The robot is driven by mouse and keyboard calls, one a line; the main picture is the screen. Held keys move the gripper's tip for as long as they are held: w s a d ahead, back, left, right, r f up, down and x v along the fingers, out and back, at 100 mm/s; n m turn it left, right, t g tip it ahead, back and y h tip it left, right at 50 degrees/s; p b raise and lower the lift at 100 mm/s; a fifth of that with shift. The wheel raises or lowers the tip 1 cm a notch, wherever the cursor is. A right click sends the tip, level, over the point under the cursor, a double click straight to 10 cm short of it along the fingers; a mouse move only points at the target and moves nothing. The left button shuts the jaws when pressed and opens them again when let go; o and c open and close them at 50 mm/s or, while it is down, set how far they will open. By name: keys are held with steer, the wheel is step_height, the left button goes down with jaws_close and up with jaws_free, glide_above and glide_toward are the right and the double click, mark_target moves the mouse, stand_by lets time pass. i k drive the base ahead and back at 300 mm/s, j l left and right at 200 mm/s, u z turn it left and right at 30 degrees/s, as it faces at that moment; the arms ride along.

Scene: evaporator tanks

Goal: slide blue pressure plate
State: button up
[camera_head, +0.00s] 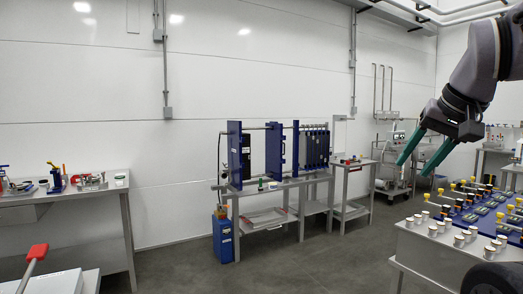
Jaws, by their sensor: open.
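A plate stack with blue plates stands on a metal table (262,189) against the back wall. A blue plate (274,152) stands upright in the middle, beside a black panel (257,153). Another blue plate (235,157) stands at the left end. A third blue upright (296,150) stands at the front of the dark plate pack (315,146) on the right. Rails run along the top. I cannot tell which plate is the pressure plate. My gripper (413,168) hangs at upper right, green fingers apart, empty, and well clear of the plates.
A blue container (223,236) stands on the floor left of the table. A bench with parts (68,190) is at left. A white table with many small cups and yellow-handled fittings (465,225) is at lower right. The floor between (300,265) is clear.

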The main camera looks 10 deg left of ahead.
mark_target(275, 138)
steer(key=i+u, duration=0.35)
steer(key=i, duration=2.85)
steer(key=i+z, duration=0.1)
steer(key=i, duration=0.45)
steer(key=i+j+z, duration=0.15)
steer(key=i, duration=0.4)
steer(key=i+j+z, duration=0.1)
steer(key=i, duration=0.4)
